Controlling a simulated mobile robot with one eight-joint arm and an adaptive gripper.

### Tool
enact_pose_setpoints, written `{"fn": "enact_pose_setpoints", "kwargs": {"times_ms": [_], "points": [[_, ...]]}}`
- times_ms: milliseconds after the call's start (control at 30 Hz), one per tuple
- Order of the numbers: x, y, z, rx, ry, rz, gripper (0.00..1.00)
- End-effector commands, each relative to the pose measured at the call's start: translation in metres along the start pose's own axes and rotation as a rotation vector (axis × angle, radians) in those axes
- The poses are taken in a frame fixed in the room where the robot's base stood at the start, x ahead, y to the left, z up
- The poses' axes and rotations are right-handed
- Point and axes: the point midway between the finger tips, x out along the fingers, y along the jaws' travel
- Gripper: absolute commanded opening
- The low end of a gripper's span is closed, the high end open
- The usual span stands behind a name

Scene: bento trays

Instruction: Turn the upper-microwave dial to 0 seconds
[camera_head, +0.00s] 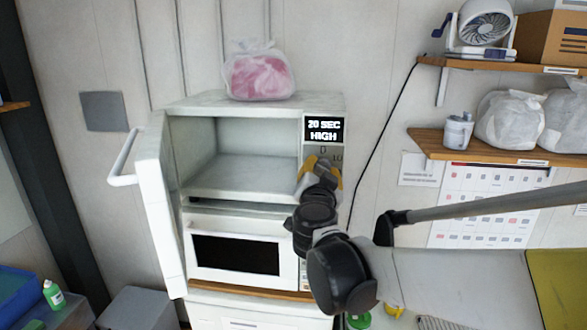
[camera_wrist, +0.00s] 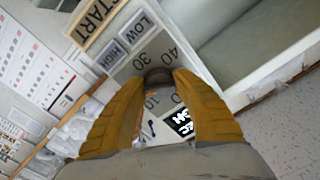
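The upper microwave (camera_head: 240,104) stands with its door (camera_head: 160,190) swung open to the left and its cavity empty. Its display (camera_head: 324,130) reads "20 SEC HIGH"; part of it also shows in the wrist view (camera_wrist: 182,122). My gripper (camera_head: 322,162) is at the control panel below the display and hides the dial in the head view. In the wrist view, the dark dial (camera_wrist: 158,75) sits between the yellow fingertips of my gripper (camera_wrist: 160,77), which appear to touch both its sides. The numbers 10, 30 and 40 show around it.
LOW (camera_wrist: 144,25), HIGH (camera_wrist: 116,51) and START (camera_wrist: 96,22) buttons lie beside the dial. A lower microwave (camera_head: 235,225) is beneath. A pink bag (camera_head: 258,75) rests on top. Shelves (camera_head: 495,147) with bags and a fan (camera_head: 482,27) are at the right.

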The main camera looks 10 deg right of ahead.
Motion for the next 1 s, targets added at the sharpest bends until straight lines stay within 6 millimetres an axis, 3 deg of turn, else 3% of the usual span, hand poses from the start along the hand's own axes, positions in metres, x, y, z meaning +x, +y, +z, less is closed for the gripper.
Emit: {"fn": "enact_pose_setpoints", "kwargs": {"times_ms": [467, 1000], "points": [[-0.0001, 0.0005, 0.0007, -0.077, 0.000, 0.000, 0.03], [-0.0001, 0.0017, 0.0008, -0.535, 0.000, 0.000, 0.03]]}}
